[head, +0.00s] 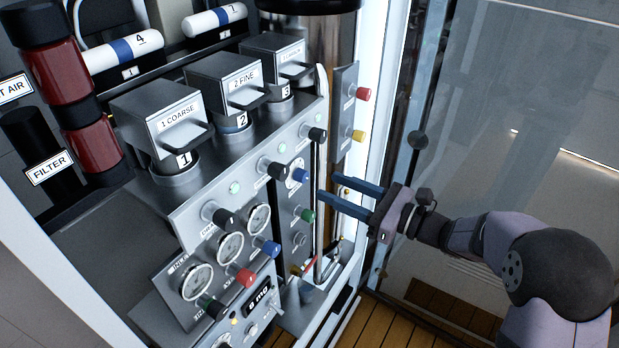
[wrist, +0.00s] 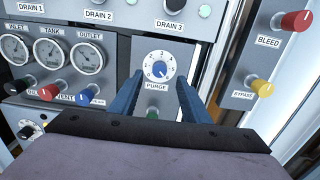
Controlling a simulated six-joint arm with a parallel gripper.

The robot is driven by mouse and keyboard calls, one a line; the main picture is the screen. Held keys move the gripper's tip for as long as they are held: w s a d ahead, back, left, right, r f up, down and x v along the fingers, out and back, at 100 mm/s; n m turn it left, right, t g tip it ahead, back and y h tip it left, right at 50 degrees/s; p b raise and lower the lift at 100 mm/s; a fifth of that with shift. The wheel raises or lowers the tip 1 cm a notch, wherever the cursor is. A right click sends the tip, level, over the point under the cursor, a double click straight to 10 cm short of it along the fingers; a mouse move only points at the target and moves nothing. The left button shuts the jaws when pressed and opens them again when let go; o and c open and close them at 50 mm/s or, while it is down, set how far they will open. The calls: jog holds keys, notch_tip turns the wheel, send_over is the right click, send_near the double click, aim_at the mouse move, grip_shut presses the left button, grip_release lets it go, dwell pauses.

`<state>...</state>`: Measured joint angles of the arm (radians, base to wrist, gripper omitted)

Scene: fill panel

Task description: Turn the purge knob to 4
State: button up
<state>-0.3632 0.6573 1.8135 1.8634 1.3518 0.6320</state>
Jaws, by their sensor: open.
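The purge knob (wrist: 159,69) is a blue knob on a round white numbered dial, with the PURGE label under it. Its white pointer mark seems to aim down and to the right; the number there is too small to read. In the head view the knob (head: 300,175) stands out from the narrow grey panel. My gripper (head: 322,187) is open and empty, its two blue fingers apart and pointing at the panel. In the wrist view my gripper (wrist: 158,90) has one finger low on each side of the dial; the fingers look short of the knob.
A green knob (wrist: 153,113) sits below the dial. Red bleed (wrist: 296,21) and yellow bypass (wrist: 262,87) knobs stick out at right. Gauges (wrist: 50,53) and small coloured knobs are at left. A vertical metal rail (head: 319,190) runs beside the purge panel.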

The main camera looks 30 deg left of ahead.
aim_at(306, 177)
jog(key=shift+a, duration=0.1)
jog(key=shift+a+p, duration=1.2)
jog(key=shift+a, duration=2.4)
jog(key=shift+f, duration=0.1)
jog(key=c, duration=1)
